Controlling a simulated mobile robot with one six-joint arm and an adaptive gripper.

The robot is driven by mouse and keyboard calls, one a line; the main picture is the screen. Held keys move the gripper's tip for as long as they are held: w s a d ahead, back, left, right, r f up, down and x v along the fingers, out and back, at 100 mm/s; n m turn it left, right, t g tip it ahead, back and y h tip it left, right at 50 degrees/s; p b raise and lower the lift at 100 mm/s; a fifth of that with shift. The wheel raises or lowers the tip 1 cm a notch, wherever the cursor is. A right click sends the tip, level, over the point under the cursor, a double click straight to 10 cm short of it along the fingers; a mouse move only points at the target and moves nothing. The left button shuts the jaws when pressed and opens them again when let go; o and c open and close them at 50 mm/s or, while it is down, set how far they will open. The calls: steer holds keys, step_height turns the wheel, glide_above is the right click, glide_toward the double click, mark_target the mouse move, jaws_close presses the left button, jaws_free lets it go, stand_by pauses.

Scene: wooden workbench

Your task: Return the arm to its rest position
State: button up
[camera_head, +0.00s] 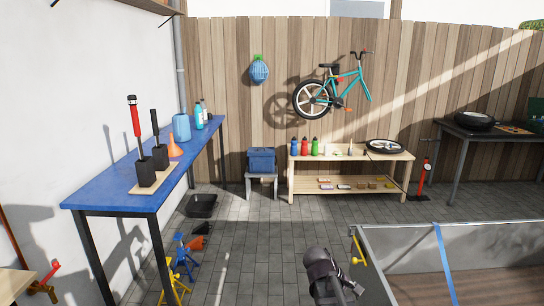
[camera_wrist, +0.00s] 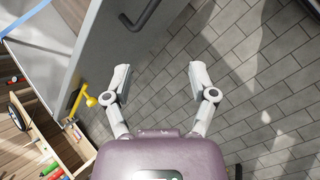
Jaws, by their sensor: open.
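In the wrist view my gripper (camera_wrist: 160,82) is open, its two pale fingers spread wide with nothing between them. Grey paving lies below the right finger, and a grey panel with a dark handle lies beyond the left one. In the head view part of my arm (camera_head: 325,276) shows at the bottom, right of centre, above the paving. It is well in front of the wooden workbench (camera_head: 280,187) and apart from it. The fingertips cannot be made out in the head view.
A grey-walled trailer-like box (camera_head: 400,236) with a blue strap stands close on the right, a yellow clamp-like part (camera_head: 357,246) at its corner. A blue table (camera_head: 115,186) stands left, with yellow and blue stands (camera_head: 184,262) by its legs. Open paving (camera_head: 250,245) lies between.

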steer(key=s+a+r+m+y+p, duration=0.3)
steer(key=r+m+p, duration=0.1)
steer(key=r+p, duration=0.2)
steer(key=s+a+r+m+y+p, duration=0.3)
steer(key=s+r+m+y+p, duration=0.1)
steer(key=r+p, duration=0.3)
steer(key=shift+s+r+t+p, duration=0.15)
steer(key=shift+t+p, duration=0.15)
steer(key=shift+p, duration=1)
